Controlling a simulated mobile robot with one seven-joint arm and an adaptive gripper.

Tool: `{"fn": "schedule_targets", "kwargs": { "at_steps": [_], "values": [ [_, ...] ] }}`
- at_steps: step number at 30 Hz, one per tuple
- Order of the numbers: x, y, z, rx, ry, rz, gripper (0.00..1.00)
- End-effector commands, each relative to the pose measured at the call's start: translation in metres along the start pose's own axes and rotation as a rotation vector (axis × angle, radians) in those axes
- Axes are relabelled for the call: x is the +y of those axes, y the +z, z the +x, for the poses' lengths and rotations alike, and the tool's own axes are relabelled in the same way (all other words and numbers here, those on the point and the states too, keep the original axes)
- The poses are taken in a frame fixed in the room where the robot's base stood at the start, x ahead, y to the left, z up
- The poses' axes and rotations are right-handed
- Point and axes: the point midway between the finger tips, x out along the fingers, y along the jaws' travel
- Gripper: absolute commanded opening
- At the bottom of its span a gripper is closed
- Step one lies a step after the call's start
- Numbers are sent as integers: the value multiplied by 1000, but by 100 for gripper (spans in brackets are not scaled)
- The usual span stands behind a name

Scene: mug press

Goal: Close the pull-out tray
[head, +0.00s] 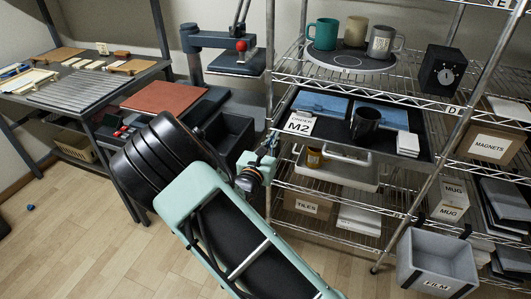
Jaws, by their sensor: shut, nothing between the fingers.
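The pull-out tray (398,166) is a dark, shallow tray on the wire rack and appears to jut forward from it. On it are a black mug (365,124), blue folded items (320,105), a white card reading "ORDER M2" (299,123) and a small white stack (408,144). My gripper (270,144) is small in view, left of the tray's near left corner, and looks empty. Its fingers are shut. My own arm partly hides it, and I cannot tell whether it touches the tray or rack.
Above the tray, several mugs stand on a round white turntable (352,63). Below it are a white bin (340,172) and a box marked "TILES" (307,206). A grey "FILM" bin (437,262) sits at lower right. A press (236,62) and workbench stand left; wooden floor is open at lower left.

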Motion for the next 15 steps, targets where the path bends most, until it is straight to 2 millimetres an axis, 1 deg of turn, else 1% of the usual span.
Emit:
{"fn": "schedule_targets", "kwargs": {
  "at_steps": [1,6,9,12,15],
  "values": [
    [-2,-1,15,-1,-4,1,0],
    [-1,-1,54,-2,-3,2,0],
    [-1,-2,73,-1,-2,0,0],
    [-1,-2,87,0,-2,1,0],
    [0,-1,97,0,-1,0,0]
  ]
}}
